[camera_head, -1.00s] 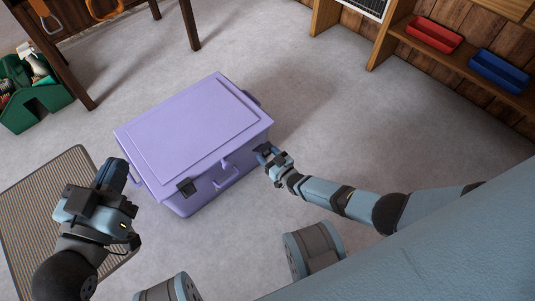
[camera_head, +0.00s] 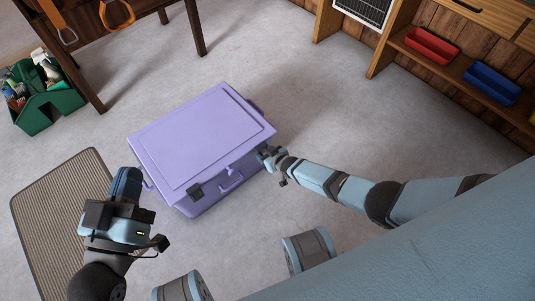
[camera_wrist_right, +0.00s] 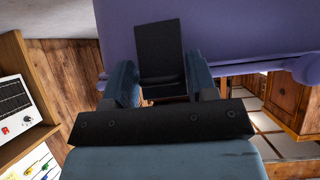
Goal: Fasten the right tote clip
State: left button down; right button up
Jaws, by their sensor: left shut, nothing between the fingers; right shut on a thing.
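The lilac tote (camera_head: 203,135) stands on the floor with its lid down; its purple side fills the top of the right wrist view (camera_wrist_right: 240,28). The left clip (camera_head: 196,191) is black and sits on the front, left of the handle (camera_head: 231,183). My right gripper (camera_head: 267,155) is at the tote's front right corner, shut on the black right clip (camera_wrist_right: 158,48), which shows between the fingers. My fingers hide the clip in the head view, and I cannot tell whether it is latched. My left gripper (camera_head: 127,183) is shut and empty, left of the tote.
A striped mat (camera_head: 60,215) lies at the left. A green caddy (camera_head: 45,100) stands by a dark wooden table leg (camera_head: 82,75). Shelves at the back right hold a red bin (camera_head: 432,46) and a blue bin (camera_head: 493,83). Floor right of the tote is clear.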

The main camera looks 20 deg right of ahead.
pick_arm(q)
jog(key=shift+r, duration=0.25)
pick_arm(e)
jog(key=o, duration=1)
pick_arm(q)
jog(key=shift+r, duration=0.1)
pick_arm(e)
jog(key=shift+r, duration=0.15)
pick_arm(q)
jog(key=s+a+f+g+y+p, duration=0.2)
jog(key=a+f+g+y+p, duration=0.2)
jog(key=f+p, duration=0.4)
jog(key=shift+a+f+n+g, duration=0.35)
jog(key=shift+a+f, duration=0.2)
jog(key=shift+f, duration=0.4)
pick_arm(e)
jog(key=v, duration=1.3)
jog(key=shift+d+r, duration=0.15)
jog(key=shift+r, duration=0.15)
jog(key=shift+s, duration=0.15)
